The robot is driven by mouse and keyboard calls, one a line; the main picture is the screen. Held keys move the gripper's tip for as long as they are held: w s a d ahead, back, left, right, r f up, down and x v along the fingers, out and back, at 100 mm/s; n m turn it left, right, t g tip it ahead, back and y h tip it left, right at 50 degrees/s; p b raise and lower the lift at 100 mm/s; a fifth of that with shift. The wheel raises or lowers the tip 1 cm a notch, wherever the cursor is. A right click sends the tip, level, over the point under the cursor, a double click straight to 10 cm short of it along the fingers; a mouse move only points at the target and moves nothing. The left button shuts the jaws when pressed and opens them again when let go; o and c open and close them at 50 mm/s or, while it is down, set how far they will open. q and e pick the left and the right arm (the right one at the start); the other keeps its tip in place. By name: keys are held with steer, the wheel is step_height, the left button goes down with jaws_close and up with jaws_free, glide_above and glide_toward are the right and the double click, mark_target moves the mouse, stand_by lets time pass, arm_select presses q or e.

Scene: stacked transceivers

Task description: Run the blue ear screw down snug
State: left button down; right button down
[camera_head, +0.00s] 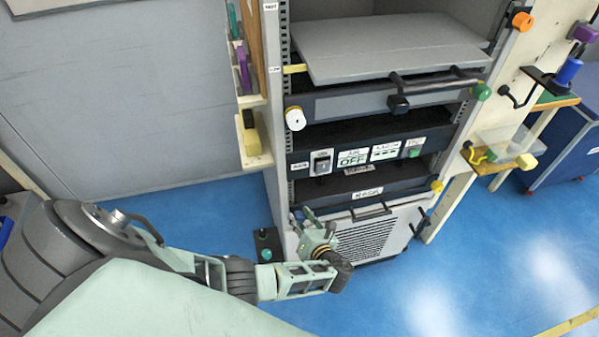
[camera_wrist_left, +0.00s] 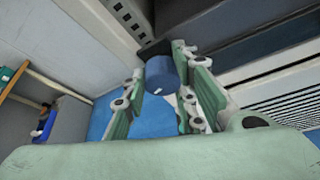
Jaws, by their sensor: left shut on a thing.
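The blue ear screw (camera_wrist_left: 160,76) has a round blue head at the lower left edge of the rack, on a dark ear. My left gripper (camera_head: 309,226) is at the left front of the lowest, grilled unit (camera_head: 366,238). In the left wrist view its two fingers (camera_wrist_left: 166,84) are on either side of the blue head and shut on it. How far the screw is seated cannot be told. My right gripper does not show.
The rack front carries other knobs: white (camera_head: 295,118), orange (camera_head: 522,20), green (camera_head: 481,92) and yellow (camera_head: 437,186). A pull-out shelf (camera_head: 390,50) juts out above. Open blue floor (camera_head: 430,290) lies in front.

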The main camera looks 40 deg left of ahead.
arm_select(q)
steer(key=shift+f+m+g+y+b, duration=0.15)
steer(key=shift+m+g+y+b, duration=0.3)
steer(key=shift+m, duration=0.55)
steer(key=m+y+b, duration=0.1)
steer(key=m+b, duration=0.1)
steer(key=shift+f+m+g+y, duration=0.1)
steer(key=shift+m+g+y, duration=0.15)
steer(key=shift+m, duration=0.05)
steer(key=m+y+b, duration=0.1)
steer(key=m+b, duration=0.1)
steer(key=m+y+b, duration=0.1)
steer(key=b, duration=0.1)
steer(key=shift+w+m, duration=0.2)
steer(key=shift+m, duration=0.2)
steer(key=m+y+b, duration=0.1)
steer(key=m+b, duration=0.2)
steer(key=m, duration=0.1)
steer(key=shift+f+b, duration=0.15)
steer(key=shift+b, duration=0.25)
steer(key=m+t+y+b, duration=0.1)
steer(key=m, duration=0.2)
steer(key=shift+w+m+t+b, duration=0.1)
steer(key=shift+m+t+b, duration=0.3)
steer(key=shift+d+m+t+y+b, duration=0.1)
steer(key=shift+m+t+y+b, duration=0.35)
steer(key=shift+m, duration=1.05)
steer(key=shift+w+m, duration=0.1)
steer(key=shift+m, duration=0.3)
steer(key=shift+r, duration=0.2)
